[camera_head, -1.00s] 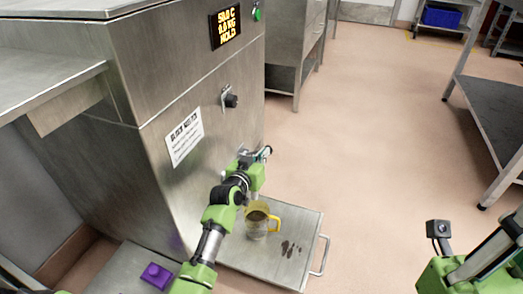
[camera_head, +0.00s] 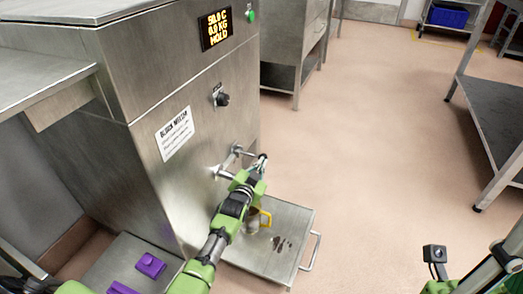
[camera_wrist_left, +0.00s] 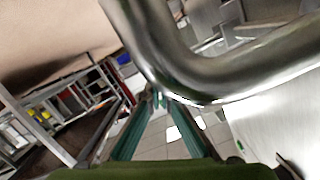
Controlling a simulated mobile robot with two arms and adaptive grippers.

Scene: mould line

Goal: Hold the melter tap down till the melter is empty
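The melter (camera_head: 190,90) is a large steel cabinet in the head view. Its display (camera_head: 215,29) seems to read 50.0 C, 0.0 KG, HOLD. The tap's silver bar (camera_head: 228,160) juts from its lower front. My left gripper (camera_head: 262,161) is beside the bar, its fingers drawn together with nothing seen between them. In the left wrist view a thick curved metal bar (camera_wrist_left: 185,82) crosses close above the fingers (camera_wrist_left: 158,98); contact is unclear. A jug with a yellow handle (camera_head: 266,218) stands below, partly hidden by my left arm. My right gripper's fingers are out of view.
The jug stands on a steel platform (camera_head: 250,262) with dark spots and a side handle. Purple blocks (camera_head: 150,265) lie on a surface at lower left. A black knob (camera_head: 222,99) and a label (camera_head: 175,134) are on the melter. A table (camera_head: 500,130) stands right; floor between is clear.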

